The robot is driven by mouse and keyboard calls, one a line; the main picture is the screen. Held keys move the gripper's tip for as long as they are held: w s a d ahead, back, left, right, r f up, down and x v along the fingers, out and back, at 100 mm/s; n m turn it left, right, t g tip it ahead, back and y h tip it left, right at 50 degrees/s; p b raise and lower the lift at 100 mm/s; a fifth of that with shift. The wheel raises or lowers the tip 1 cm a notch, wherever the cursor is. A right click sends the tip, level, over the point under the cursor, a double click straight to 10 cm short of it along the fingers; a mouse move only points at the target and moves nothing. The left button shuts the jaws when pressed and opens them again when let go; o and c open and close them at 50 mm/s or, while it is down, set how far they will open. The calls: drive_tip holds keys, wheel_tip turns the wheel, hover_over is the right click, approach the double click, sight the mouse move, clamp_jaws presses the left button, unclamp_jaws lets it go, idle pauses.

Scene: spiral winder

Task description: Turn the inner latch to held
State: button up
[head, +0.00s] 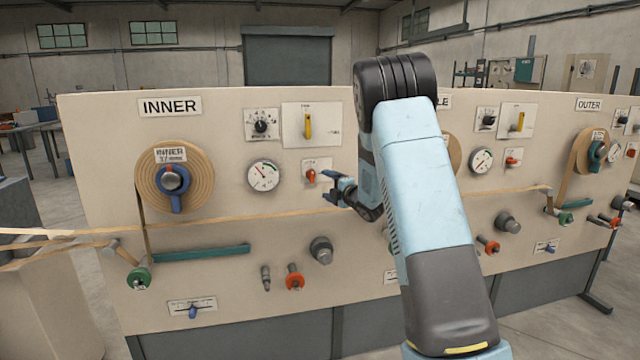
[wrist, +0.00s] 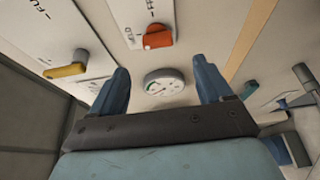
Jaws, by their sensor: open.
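The INNER station's panel (head: 225,120) has two candidate controls for the latch, and I cannot read their labels. A red-orange knob (head: 310,175) sits on a small white plate right of the round gauge; it also shows at the top of the wrist view (wrist: 158,37). A yellow lever (head: 308,125) stands upright on a larger white plate above it and shows at left in the wrist view (wrist: 65,70). My gripper (wrist: 162,68) is open and empty. Its blue fingers frame the gauge in the wrist view. In the head view my gripper (head: 328,192) is just right of the red knob.
The gauge (head: 263,175) is beside the red knob. The wound reel (head: 174,180) is at left, and a tan strip (head: 270,216) runs across below the controls. A grey knob (head: 321,250) and a red knob (head: 294,277) protrude lower. My arm hides part of the middle station.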

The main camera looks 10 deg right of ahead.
drive_tip(key=shift+v, duration=2)
